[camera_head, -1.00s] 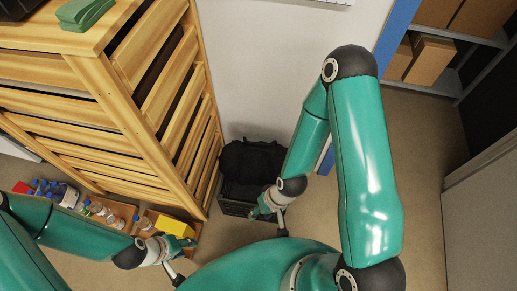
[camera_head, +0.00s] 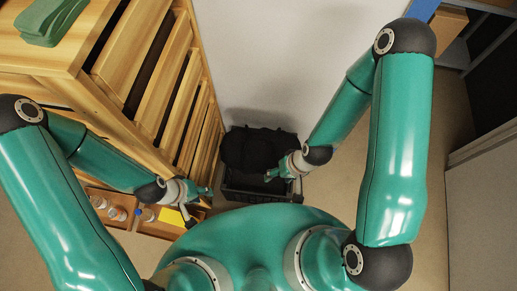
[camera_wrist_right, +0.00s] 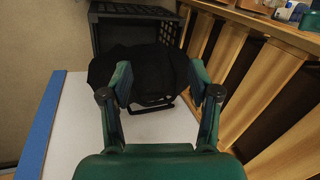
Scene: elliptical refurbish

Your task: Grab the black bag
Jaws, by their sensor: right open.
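The wooden rack (camera_head: 160,90) stands close on the left. A wooden tray (camera_head: 150,222) with bottles and a yellow item is low beside my left arm. Open floor (camera_head: 440,130) lies on the right.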

